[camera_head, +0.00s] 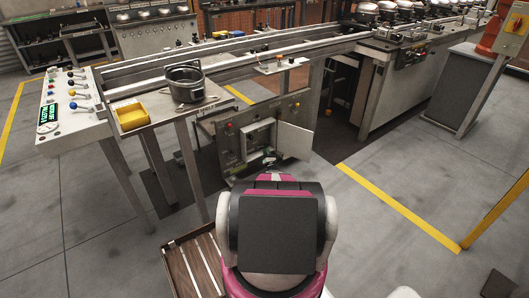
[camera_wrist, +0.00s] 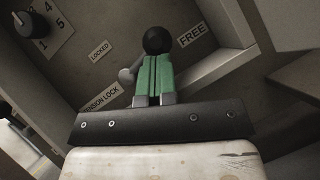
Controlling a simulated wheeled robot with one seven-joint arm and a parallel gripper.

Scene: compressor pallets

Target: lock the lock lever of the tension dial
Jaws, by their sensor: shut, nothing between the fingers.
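In the wrist view, my gripper (camera_wrist: 153,60) is shut, its green fingers together and empty. The lock lever's black ball knob (camera_wrist: 158,40) shows just past the fingertips; I cannot tell whether they touch. The knob appears between the LOCKED label (camera_wrist: 99,51) and the FREE label (camera_wrist: 192,34). A TENSION LOCK label (camera_wrist: 101,99) is partly covered. The tension dial (camera_wrist: 36,28), a dark knob with numbers, is at upper left.
The head view shows the open cabinet (camera_head: 243,119) under the conveyor, its door (camera_head: 294,141) swung out right. In the wrist view, the recess wall (camera_wrist: 212,72) runs close right of the fingers.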

